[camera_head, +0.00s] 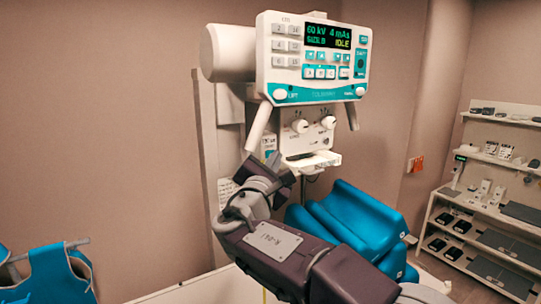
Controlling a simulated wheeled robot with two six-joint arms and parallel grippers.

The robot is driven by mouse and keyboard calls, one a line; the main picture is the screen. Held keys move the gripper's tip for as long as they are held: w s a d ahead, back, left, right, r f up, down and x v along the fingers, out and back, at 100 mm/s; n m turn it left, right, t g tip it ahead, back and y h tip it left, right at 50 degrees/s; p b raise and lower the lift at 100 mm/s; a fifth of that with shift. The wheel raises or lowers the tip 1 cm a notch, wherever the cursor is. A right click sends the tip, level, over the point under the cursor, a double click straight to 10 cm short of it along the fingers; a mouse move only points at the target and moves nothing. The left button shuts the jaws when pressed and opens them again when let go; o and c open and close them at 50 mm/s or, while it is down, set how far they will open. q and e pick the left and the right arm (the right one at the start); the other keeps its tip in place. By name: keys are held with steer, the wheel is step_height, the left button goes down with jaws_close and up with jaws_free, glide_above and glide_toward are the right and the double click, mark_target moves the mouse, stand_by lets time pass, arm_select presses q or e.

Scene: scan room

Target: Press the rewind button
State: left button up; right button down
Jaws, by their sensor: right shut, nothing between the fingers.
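A white and teal control panel (314,58) is on the upper machine. Its screen (328,36) shows green and yellow text, including 60 kV, 4 mAs and IDLE. Grey buttons (286,38) stand left of the screen. Teal and pale buttons (320,72) run below it. The labels are too small to tell which button is the rewind button. My right gripper (274,163) is shut and empty below the panel, apart from it, in front of the lower part of the machine. My arm hides part of the machine behind it. My left gripper is not in view.
Two white knobs (300,125) sit on a unit under the panel. Blue padded cushions (345,218) lie behind my right arm. A shelf rack (490,200) with small devices stands at the right. A blue apron (58,275) hangs at the lower left.

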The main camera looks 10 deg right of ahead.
steer(key=shift+w+a, duration=0.15)
steer(key=shift+w, duration=0.25)
stand_by(0.5)
steer(key=shift+s, duration=0.1)
steer(key=shift+s+d+b, duration=0.3)
steer(key=shift+s+b, duration=0.3)
steer(key=shift+s, duration=0.1)
steer(key=s+b, duration=0.1)
steer(key=s+d+b, duration=0.1)
steer(key=s, duration=0.1)
steer(key=s+b, duration=0.1)
steer(key=shift+s+d, duration=0.35)
